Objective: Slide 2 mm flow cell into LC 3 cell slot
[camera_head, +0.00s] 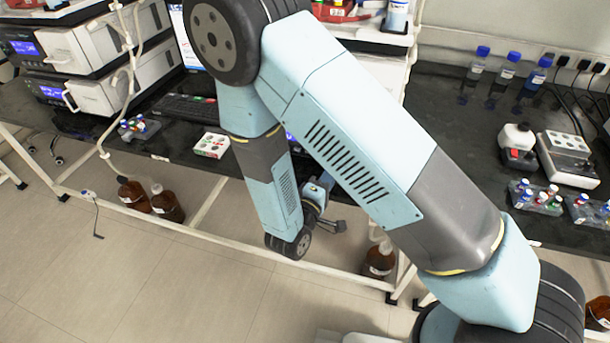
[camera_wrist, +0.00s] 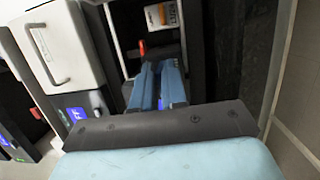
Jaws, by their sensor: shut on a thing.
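My gripper (camera_head: 340,226) hangs in front of the dark bench's edge in the head view, small and partly behind my arm. In the wrist view its two blue fingers (camera_wrist: 158,86) are close together, pointing away into a dark gap beside a white instrument (camera_wrist: 60,48) with a handle. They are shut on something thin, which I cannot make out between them. I cannot pick out the 2 mm flow cell or the LC 3 cell slot. A small red piece (camera_wrist: 143,47) shows just beyond the fingertips.
Stacked white instruments (camera_head: 100,97) with blue displays stand at left on the bench. A keyboard (camera_head: 187,108), a white-and-red box (camera_head: 212,145) and vial racks (camera_head: 137,127) lie nearby. Brown bottles (camera_head: 167,203) stand below. A labelled white-and-orange item (camera_wrist: 162,15) is at the wrist view's top.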

